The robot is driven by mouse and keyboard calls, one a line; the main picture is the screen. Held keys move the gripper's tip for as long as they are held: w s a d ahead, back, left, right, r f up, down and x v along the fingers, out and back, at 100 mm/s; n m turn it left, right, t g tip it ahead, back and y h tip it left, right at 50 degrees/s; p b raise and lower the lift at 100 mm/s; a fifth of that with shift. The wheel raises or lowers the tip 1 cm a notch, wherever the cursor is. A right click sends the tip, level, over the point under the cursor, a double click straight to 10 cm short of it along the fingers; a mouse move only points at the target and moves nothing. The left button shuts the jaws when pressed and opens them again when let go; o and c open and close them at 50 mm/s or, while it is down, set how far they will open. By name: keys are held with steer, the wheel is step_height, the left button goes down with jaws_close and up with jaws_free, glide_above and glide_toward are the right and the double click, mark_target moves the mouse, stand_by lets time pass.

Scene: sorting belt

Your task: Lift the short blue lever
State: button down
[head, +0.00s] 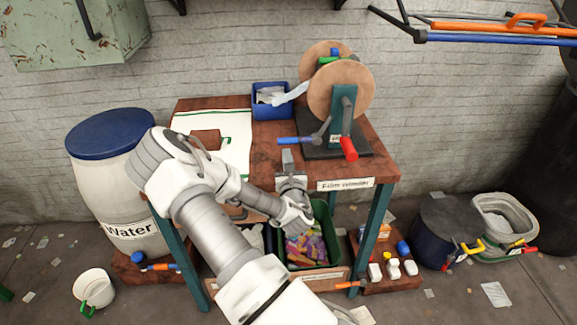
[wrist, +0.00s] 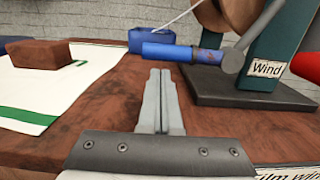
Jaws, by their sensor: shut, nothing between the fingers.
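The short blue lever (head: 288,140) sticks out to the left from the film winder's teal stand (head: 341,112), roughly level. In the wrist view its blue grip (wrist: 168,51) lies just past my fingertips and joins a grey arm at a round hub (wrist: 233,61). My gripper (head: 287,155) is shut and empty over the front of the table. In the wrist view the fingers (wrist: 160,73) point at the grip. I cannot tell whether they touch it. A "Wind" label (wrist: 267,69) is on the stand.
A red handle (head: 349,149) hangs at the winder's front right. A blue bin (head: 271,112) stands behind the lever. A brown block (wrist: 39,53) lies on a white sheet (wrist: 85,83) to the left. A green crate (head: 325,222) is below the table edge.

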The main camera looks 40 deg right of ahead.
steer(key=shift+w+d, duration=0.25)
steer(key=shift+w, duration=0.15)
steer(key=shift+r, duration=0.15)
steer(key=shift+r+m, duration=0.1)
steer(key=shift+m, duration=0.2)
